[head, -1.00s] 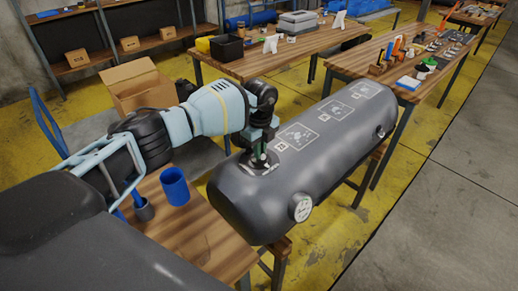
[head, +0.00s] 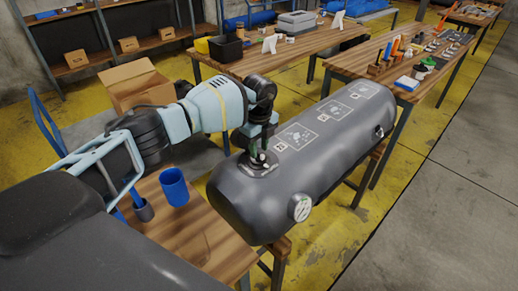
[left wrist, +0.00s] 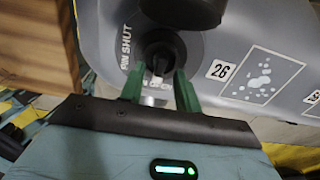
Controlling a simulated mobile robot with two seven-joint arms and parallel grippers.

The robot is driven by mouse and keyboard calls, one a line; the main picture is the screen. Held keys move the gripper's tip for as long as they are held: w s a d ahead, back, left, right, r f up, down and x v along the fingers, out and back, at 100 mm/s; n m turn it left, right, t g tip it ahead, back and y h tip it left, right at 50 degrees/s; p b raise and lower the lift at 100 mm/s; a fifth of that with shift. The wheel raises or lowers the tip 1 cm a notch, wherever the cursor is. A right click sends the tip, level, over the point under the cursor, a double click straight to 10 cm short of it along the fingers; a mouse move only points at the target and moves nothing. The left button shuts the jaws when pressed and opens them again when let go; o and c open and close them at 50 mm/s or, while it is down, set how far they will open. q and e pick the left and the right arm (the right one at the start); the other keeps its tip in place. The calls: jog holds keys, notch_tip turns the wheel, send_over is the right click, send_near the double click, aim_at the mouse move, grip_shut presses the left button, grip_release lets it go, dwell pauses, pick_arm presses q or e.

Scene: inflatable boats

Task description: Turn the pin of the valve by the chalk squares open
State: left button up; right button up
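The grey inflatable tube (head: 330,165) lies on a wooden stand, with chalk squares (head: 297,136) drawn along its top. The valve (head: 262,166) is a dark round fitting at the tube's near end, beside the squares. In the left wrist view the dark pin (left wrist: 159,63) sits in the middle of the valve ring (left wrist: 195,50), which is lettered "PIN SHUT" and, partly covered, "OPEN". My left gripper (head: 258,152) is over the valve. Its green fingers (left wrist: 160,84) stand apart on either side of the pin; contact is not clear. My right gripper is not in view.
A white round fitting (head: 301,208) is on the tube's side, and a dark one (head: 379,131) is at its far end. A blue cup (head: 174,187) stands on the near table (head: 205,240). Tables with tools and bins stand behind. The floor at right is clear.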

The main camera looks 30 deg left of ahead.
aim_at(259, 153)
pick_arm(q)
notch_tip(259, 153, up, 7)
jog(key=shift+f, duration=0.2)
dwell(0.6)
